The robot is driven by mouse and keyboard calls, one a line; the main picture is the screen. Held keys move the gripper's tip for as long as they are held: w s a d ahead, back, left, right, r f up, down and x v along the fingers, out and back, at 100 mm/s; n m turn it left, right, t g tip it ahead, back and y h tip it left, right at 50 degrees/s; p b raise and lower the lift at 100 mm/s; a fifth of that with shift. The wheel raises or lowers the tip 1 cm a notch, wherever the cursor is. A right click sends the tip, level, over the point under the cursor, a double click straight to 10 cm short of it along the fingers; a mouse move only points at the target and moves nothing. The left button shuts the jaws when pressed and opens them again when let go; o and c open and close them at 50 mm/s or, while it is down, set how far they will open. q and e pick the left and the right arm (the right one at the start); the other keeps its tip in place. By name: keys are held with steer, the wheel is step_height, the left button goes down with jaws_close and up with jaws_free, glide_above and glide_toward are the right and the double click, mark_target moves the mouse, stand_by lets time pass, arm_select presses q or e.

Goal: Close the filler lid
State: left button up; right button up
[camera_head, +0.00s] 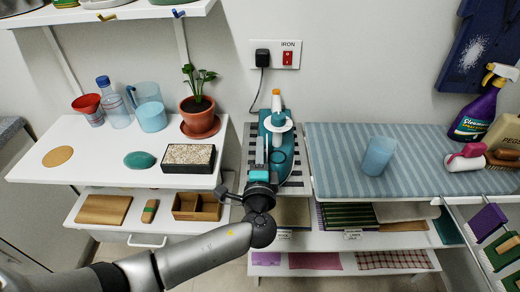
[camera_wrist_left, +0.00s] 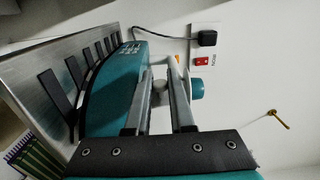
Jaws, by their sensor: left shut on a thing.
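The iron (camera_head: 284,166), teal with a white handle, lies on a metal rest with dark strips. It also shows close up in the left wrist view (camera_wrist_left: 115,85), beside the strips. My left gripper (camera_head: 262,152) reaches over the iron's near left part. In the left wrist view its two grey fingers (camera_wrist_left: 160,75) run up to a white part of the iron at the front. The fingers are shut on a small part there, mostly hidden between the tips. I cannot make out the filler lid clearly or tell its angle. My right gripper is not in view.
A wall socket with a black plug (camera_head: 262,57) and cord is behind the iron. A potted plant (camera_head: 198,105) stands left, a blue cup (camera_head: 378,155) on the striped ironing pad (camera_head: 335,176) right. A spray bottle (camera_head: 478,110) is farther right. Shelves lie below.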

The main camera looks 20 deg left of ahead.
arm_select(q)
jaws_close()
